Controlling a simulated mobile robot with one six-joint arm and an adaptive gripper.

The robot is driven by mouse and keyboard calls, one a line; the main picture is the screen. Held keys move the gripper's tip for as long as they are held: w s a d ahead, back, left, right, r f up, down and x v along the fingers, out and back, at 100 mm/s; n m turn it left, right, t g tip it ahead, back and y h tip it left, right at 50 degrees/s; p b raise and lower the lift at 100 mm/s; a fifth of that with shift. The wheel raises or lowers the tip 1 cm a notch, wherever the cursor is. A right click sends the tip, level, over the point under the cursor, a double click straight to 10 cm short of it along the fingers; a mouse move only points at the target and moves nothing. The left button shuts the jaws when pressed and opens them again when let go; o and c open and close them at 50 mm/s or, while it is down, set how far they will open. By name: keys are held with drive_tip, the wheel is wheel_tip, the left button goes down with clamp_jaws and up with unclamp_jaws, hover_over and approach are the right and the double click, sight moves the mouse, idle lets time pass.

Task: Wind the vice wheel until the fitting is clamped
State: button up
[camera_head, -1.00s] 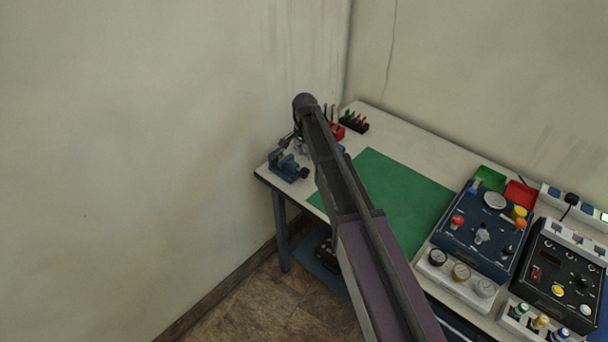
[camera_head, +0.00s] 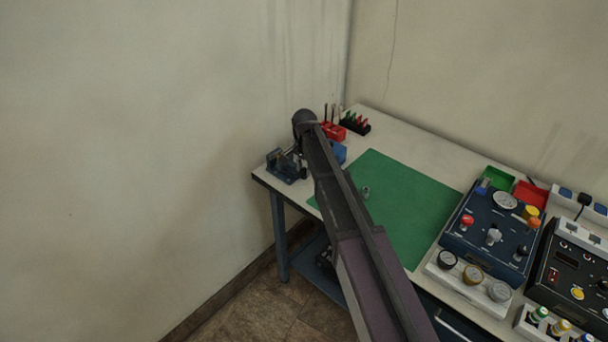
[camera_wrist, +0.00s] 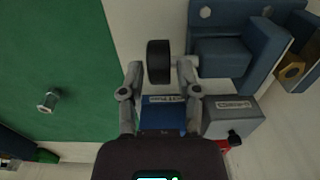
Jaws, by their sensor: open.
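The blue vice (camera_head: 287,166) stands at the table's left corner in the head view, partly behind my arm. In the wrist view the vice (camera_wrist: 222,55) fills the upper right. Its black wheel (camera_wrist: 158,62) is seen edge-on at the top centre. My gripper (camera_wrist: 159,72) is open, with one finger on each side of the wheel in the picture. Gaps show beside the wheel; I cannot tell the depth between them. A brass hex fitting (camera_wrist: 291,70) shows at the vice's right end; I cannot tell whether the jaws touch it. My fingers are hidden in the head view.
A blue labelled box (camera_wrist: 163,117) and a grey labelled box (camera_wrist: 230,116) lie close by in the wrist view. A small metal part (camera_head: 366,191) stands on the green mat (camera_head: 405,205). Red and black racks (camera_head: 355,123) stand behind. Control panels (camera_head: 492,232) fill the right side.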

drive_tip(key=shift+f, duration=0.4)
clamp_jaws()
drive_tip(key=shift+w, duration=0.1)
drive_tip(key=g+y+b, duration=0.1)
drive_tip(key=g+y, duration=0.1)
drive_tip(key=g+y+b, duration=0.1)
drive_tip(key=g, duration=0.1)
drive_tip(key=shift+w+d+f+b, duration=0.25)
drive_tip(key=shift+w+f+b, duration=0.05)
drive_tip(key=shift+b, duration=0.05)
drive_tip(key=shift+d+g+y+b, duration=0.1)
drive_tip(key=shift+g+y+b, duration=0.5)
drive_tip(key=shift+g+b, duration=0.15)
drive_tip(key=shift+g+y+b, duration=0.3)
drive_tip(key=shift+g+b, duration=0.05)
drive_tip(key=shift+b, duration=0.05)
drive_tip(key=shift+r, duration=0.1)
